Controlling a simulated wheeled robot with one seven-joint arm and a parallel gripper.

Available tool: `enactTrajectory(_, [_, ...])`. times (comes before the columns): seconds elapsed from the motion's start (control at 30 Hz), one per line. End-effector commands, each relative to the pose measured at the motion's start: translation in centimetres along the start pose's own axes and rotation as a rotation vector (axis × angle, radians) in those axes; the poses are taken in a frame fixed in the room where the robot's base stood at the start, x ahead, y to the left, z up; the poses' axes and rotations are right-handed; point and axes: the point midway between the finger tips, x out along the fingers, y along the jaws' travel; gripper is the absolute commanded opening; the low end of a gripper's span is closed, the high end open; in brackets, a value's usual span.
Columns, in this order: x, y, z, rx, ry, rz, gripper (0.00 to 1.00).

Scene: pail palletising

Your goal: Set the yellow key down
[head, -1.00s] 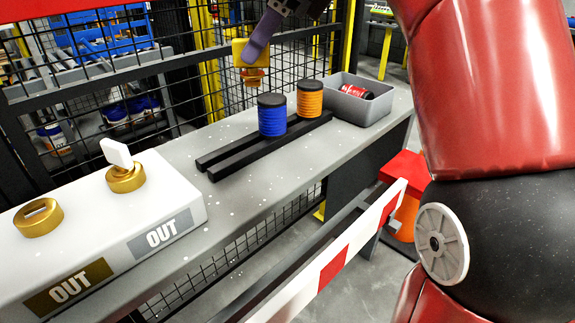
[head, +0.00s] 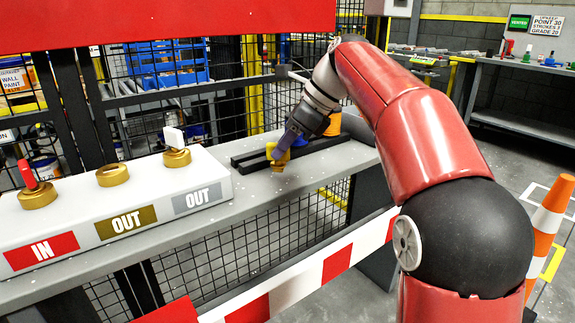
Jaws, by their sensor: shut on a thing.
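The yellow key (head: 270,150) is in my gripper (head: 284,143), whose purple fingers are shut on it. The key hangs with its brass end down over the front part of the grey shelf (head: 262,200), just in front of the black rails. I cannot tell whether its lower end touches the shelf. The white lock box (head: 120,213) stands to the left. Its middle brass lock (head: 112,175), above the gold OUT plate, is empty. A red key (head: 28,175) stands in the IN lock, and a white key (head: 174,138) in the right OUT lock.
Black rails (head: 250,158) lie behind the key. A mesh fence (head: 225,95) runs behind the shelf. Bare shelf lies between box and rails.

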Motion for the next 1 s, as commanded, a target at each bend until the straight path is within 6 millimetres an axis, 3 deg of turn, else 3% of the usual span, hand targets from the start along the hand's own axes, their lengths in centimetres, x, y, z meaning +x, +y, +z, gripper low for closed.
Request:
enactTrajectory(0.03, [1.2,0.1,-0.6,-0.002,-0.001,-0.001,0.0])
enactTrajectory(0.13, [2.2,0.2,-1.0,-0.001,-0.001,-0.002,0.0])
enactTrajectory(0.57, [2.3,0.3,-1.0,0.001,-0.001,-0.002,0.0])
enactTrajectory(0.6, [2.3,0.3,-1.0,0.001,0.0,-0.002,0.15])
enactTrajectory(0.73, [2.3,0.3,-1.0,0.001,0.0,-0.002,0.32])
enactTrajectory(1.0, [2.2,0.3,-1.0,0.001,0.0,-0.002,0.34])
